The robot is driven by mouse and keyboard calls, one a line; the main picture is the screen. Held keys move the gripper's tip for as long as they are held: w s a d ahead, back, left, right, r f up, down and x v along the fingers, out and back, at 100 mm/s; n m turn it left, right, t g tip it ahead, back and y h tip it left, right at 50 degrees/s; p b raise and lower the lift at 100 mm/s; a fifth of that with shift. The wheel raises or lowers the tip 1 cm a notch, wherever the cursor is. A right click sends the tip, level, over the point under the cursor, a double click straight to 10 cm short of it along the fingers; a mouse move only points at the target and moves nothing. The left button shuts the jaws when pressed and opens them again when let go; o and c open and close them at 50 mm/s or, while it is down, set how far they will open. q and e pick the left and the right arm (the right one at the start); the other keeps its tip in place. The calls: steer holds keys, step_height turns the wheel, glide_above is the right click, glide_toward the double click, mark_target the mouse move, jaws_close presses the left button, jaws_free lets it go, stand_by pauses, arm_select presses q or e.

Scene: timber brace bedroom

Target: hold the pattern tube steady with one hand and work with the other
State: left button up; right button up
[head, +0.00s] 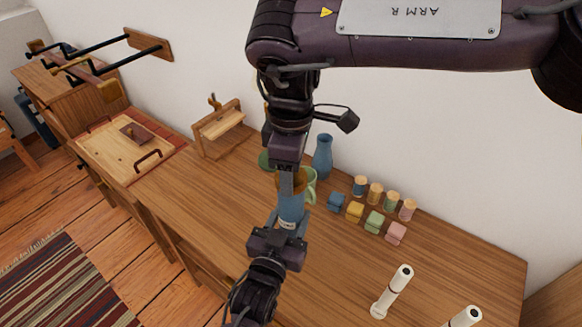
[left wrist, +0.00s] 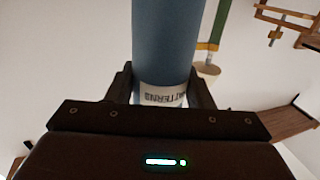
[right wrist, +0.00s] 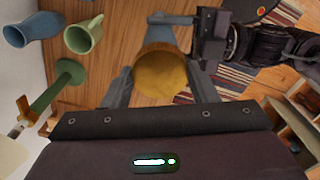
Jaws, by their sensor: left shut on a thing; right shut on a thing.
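The pattern tube (head: 291,208) is a blue cylinder with a white lettered label, held roughly upright above the wooden worktop. It fills the middle of the left wrist view (left wrist: 166,45). My left gripper (head: 289,222) is shut on its body around the label (left wrist: 163,94). The tube's round tan cap (right wrist: 161,72) sits between the fingers of my right gripper (right wrist: 162,90), which comes from above and is shut on it. In the head view the cap (head: 291,182) shows just under my right gripper. I cannot tell whether the cap is loose on the tube.
A green mug (head: 311,186) and a blue vase (head: 323,157) stand close behind the tube. Several corked jars (head: 375,194) and coloured blocks (head: 355,211) are to the right. Two white cylinders (head: 392,292) stand at the front right. A wooden stand (head: 218,130) is behind left.

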steer(key=shift+f, duration=0.5)
steer(key=m, duration=0.5)
steer(key=shift+f, duration=0.1)
steer(key=m, duration=1.1)
steer(key=o, duration=0.9)
